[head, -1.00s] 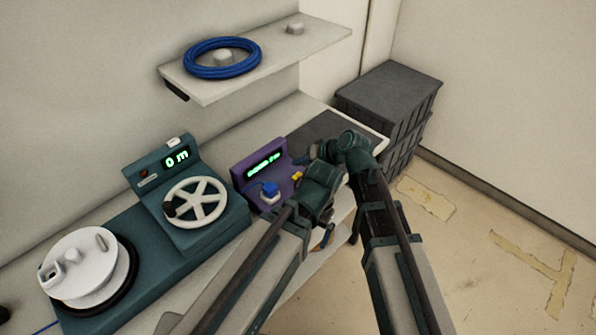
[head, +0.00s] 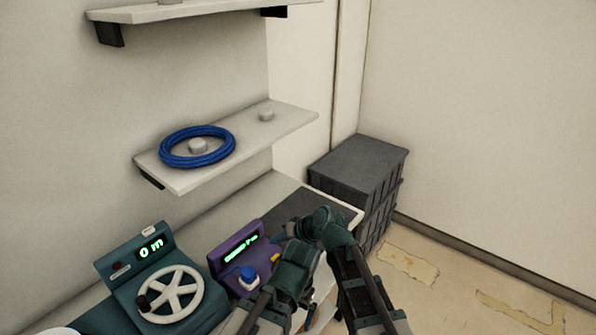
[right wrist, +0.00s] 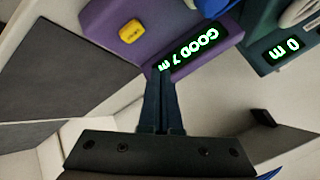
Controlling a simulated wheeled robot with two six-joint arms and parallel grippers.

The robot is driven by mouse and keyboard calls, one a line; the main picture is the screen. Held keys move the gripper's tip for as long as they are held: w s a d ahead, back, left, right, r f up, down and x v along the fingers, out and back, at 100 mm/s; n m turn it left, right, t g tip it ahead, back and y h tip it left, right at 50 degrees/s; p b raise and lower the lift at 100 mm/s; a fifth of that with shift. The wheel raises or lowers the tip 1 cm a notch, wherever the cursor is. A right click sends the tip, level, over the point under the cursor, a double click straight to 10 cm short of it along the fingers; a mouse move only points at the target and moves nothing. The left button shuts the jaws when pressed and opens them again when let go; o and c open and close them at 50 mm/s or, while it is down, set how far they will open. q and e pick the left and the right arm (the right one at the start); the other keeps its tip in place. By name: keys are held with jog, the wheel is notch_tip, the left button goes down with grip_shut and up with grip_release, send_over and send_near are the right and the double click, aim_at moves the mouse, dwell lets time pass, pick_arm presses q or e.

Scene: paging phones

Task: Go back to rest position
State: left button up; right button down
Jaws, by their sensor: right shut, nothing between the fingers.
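My right gripper (head: 281,232) is by the right end of the purple device (head: 228,252), above the bench. In the right wrist view its fingers (right wrist: 164,78) are shut with nothing between them, tips pointing toward the purple device (right wrist: 105,28). I cannot tell whether they touch it. The device's green display (right wrist: 200,46) seems to read "GOOD 7 m", and a yellow button (right wrist: 131,31) sits beside it. My left arm is folded in the lower middle of the head view; its gripper does not show.
A teal machine (head: 130,285) with a white handwheel (head: 172,293) reads "0 m". A blue cable coil (head: 165,159) lies on the wall shelf (head: 240,144). A dark crate stack (head: 362,165) stands behind the bench's right end. Floor at the right is clear.

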jog(key=s+d+f+m+g+h, duration=0.1)
jog(key=s+d+f+h, duration=0.2)
jog(key=d, duration=0.7)
jog(key=s+d+f+m+g+h, duration=0.1)
jog(key=s+d+h, duration=0.1)
jog(key=s+d, duration=0.55)
jog(key=s+d+f+m+g+h, duration=0.1)
jog(key=s+d+f+g+h, duration=0.15)
jog(key=d, duration=0.85)
jog(key=s+a+n+h, duration=0.2)
jog(key=s+a, duration=0.4)
jog(key=a, duration=0.4)
jog(key=shift+a+n, duration=0.35)
jog(key=shift+n, duration=0.35)
jog(key=shift+a, duration=0.1)
